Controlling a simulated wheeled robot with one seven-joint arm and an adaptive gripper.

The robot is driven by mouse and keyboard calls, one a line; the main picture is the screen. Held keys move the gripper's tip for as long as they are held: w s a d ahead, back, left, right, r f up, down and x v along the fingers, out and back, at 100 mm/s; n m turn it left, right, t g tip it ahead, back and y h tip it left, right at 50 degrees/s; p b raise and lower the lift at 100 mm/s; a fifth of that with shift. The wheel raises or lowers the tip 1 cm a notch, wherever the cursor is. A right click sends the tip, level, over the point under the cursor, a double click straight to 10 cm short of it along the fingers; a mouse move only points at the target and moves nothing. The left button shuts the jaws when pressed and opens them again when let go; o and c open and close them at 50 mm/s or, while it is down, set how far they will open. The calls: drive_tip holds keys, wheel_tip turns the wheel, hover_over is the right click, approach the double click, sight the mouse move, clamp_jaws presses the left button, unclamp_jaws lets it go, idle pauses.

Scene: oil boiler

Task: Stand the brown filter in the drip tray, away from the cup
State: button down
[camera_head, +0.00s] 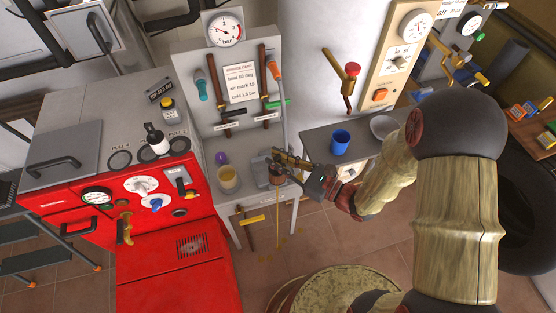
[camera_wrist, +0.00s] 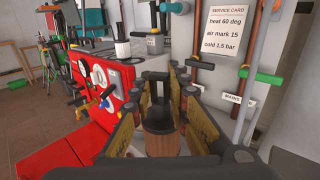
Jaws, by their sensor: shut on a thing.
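My gripper (camera_head: 279,168) is shut on the brown filter (camera_head: 276,178), a small upright cylinder with a dark top. It is held over the front of a small pale table. In the wrist view the filter (camera_wrist: 162,142) sits between the two yellow-sided fingers. A thin yellowish stream runs below it towards the floor. A cream cup (camera_head: 228,180) with yellowish contents stands to its left on the table. A blue cup (camera_head: 341,141) stands on the grey shelf at the right. I cannot clearly pick out the drip tray; whether the filter touches anything below is unclear.
A purple object (camera_head: 221,158) sits behind the cream cup. The red boiler (camera_head: 170,200) is at left, with gauge and knobs. A tool panel with a service card (camera_head: 240,84) rises behind the table. A grey dish (camera_head: 383,126) lies right of the blue cup. Spots mark the floor.

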drive_tip(key=w+d+f+b, duration=0.2)
drive_tip(key=w+f+b, duration=0.4)
drive_tip(key=w+f, duration=0.5)
drive_tip(key=shift+w+f+b, duration=0.35)
drive_tip(key=shift+f+b, duration=0.05)
drive_tip(key=shift+f, duration=0.1)
drive_tip(key=shift+f, duration=0.1)
drive_tip(key=c, duration=1.7)
unclamp_jaws()
drive_tip(key=shift+f, duration=0.1)
